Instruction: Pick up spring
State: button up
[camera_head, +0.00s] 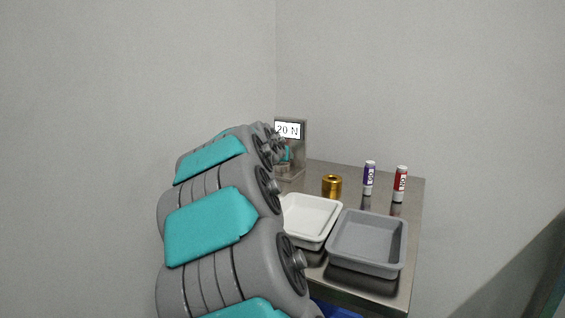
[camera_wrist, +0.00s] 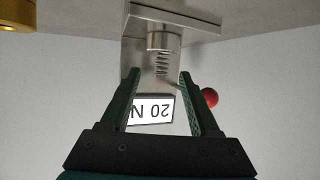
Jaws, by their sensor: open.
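The spring (camera_wrist: 161,63) is a small metal coil in the wrist view. One end meets a metal cylinder (camera_wrist: 163,40) on the force tester. The tester's display (camera_wrist: 152,108) reads "20 N" and appears upside down in this view. My gripper (camera_wrist: 159,75) is open, with one green finger on each side of the spring and a gap on both sides. In the head view, the tester (camera_head: 291,131) stands at the table's back left corner. My arm hides most of my gripper and the spring there.
A red ball knob (camera_wrist: 210,97) is beside the right finger. On the metal table (camera_head: 350,173) stand a brass cylinder (camera_head: 332,188), a purple tube (camera_head: 369,178) and a red tube (camera_head: 400,184). In front are a white tray (camera_head: 318,202) and a grey tray (camera_head: 366,264).

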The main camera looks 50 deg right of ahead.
jog(key=shift+p+x, duration=0.45)
jog(key=shift+x, duration=1.9)
jog(key=shift+w+r, duration=0.1)
grip_shut()
